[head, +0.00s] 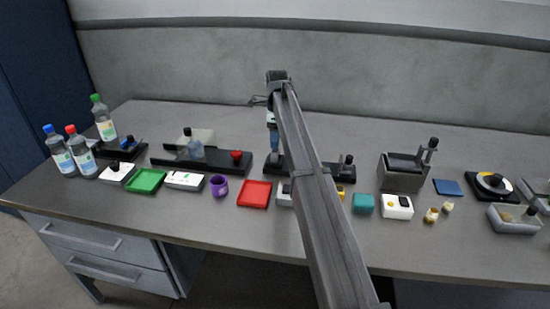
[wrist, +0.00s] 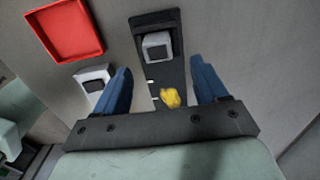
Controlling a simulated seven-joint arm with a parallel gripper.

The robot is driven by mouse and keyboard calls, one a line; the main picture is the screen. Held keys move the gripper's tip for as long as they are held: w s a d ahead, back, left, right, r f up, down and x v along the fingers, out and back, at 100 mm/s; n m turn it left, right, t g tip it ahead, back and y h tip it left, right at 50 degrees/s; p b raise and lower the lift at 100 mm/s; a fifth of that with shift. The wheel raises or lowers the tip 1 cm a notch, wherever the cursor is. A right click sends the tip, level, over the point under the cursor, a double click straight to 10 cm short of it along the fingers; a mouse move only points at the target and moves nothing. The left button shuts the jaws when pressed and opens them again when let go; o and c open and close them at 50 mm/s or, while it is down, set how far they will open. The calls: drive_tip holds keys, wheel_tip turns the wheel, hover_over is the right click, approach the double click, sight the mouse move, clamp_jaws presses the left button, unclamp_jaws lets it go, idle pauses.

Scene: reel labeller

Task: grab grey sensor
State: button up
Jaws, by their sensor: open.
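Two small grey blocks with dark square faces show in the wrist view; I cannot tell for sure which is the grey sensor. One grey block (wrist: 157,46) sits in a black fixture (wrist: 168,20), ahead of and between my fingers. The other, paler block (wrist: 95,77) lies on the table just outside the left finger. In the head view, a grey block (head: 284,195) shows beside my arm, partly hidden by it. My gripper (wrist: 160,65) is open and empty, with blue fingers pointing down over the fixture. In the head view its fingers (head: 275,150) are at the fixture's left part.
A yellow piece (wrist: 170,97) lies between my fingers, near the palm. A red tray (head: 254,194) is left of the grey block. A teal block (head: 363,203) and a white box (head: 397,206) stand right of my arm. The table's back strip is mostly clear.

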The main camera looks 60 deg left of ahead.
sight(275, 151)
drive_tip(key=shift+s+f, duration=0.15)
drive_tip(key=shift+f, duration=1.6)
drive_tip(key=shift+s+f, duration=0.1)
drive_tip(key=shift+f, duration=1.6)
drive_tip(key=shift+c, duration=0.4)
drive_tip(key=c, duration=1)
drive_tip(key=shift+r, duration=0.1)
